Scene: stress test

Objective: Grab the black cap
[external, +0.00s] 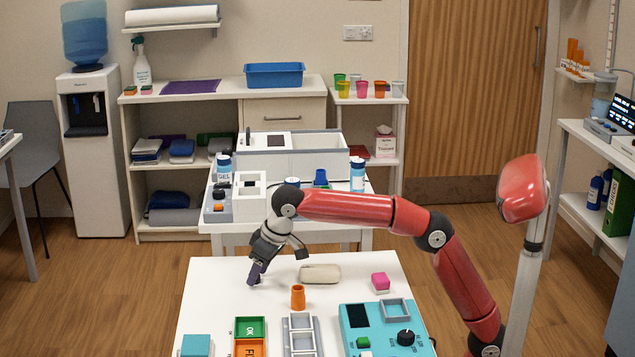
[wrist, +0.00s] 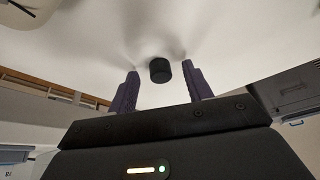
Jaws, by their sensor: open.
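The black cap (wrist: 159,70) is a small dark cylinder on the white table (wrist: 215,30) in the wrist view. It lies between the two purple fingers of my gripper (wrist: 160,77), with a visible gap on each side. My gripper is open, and neither finger appears to touch the cap. In the external view my gripper (external: 256,275) points down close to the surface of the white table (external: 215,285), at its back left part. The cap cannot be made out clearly there behind the fingers.
A beige rounded object (external: 320,273) lies right of my gripper, and an orange cup-like piece (external: 298,297) stands in front.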

